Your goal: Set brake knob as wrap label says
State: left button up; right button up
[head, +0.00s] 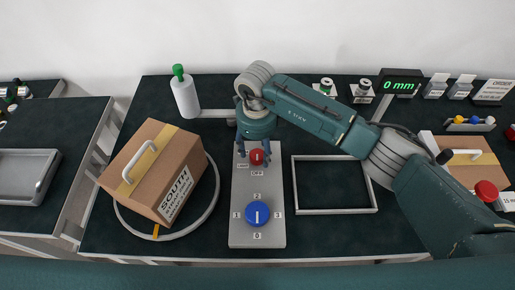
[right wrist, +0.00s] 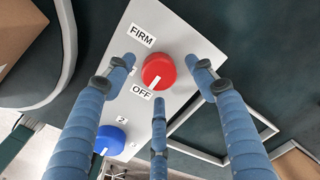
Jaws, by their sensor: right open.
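A grey panel (head: 243,205) carries a red knob (head: 257,157) at its far end and a blue knob (head: 257,214) nearer me. The red knob (right wrist: 158,72) has a white mark pointing to OFF; a FIRM label (right wrist: 142,35) is beside it. The blue knob has labels 0, 1, 2 and 3 around it, and its mark appears to point to 0. My right gripper (head: 254,152) is open, its fingers spread around the red knob, apart from it. A cardboard box (head: 150,160) with a yellow strap bears a white label (head: 175,194), too small to read surely. My left gripper is out of view.
An empty rectangular frame (head: 335,211) lies to the right. A green-capped white bottle (head: 185,96) stands behind the box. A display (head: 400,85) reads 0 mm. Another box (head: 470,158) is partly behind my right arm.

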jog(key=shift+f, duration=0.45)
jog(key=shift+c, duration=0.2)
jog(key=c, duration=1.1)
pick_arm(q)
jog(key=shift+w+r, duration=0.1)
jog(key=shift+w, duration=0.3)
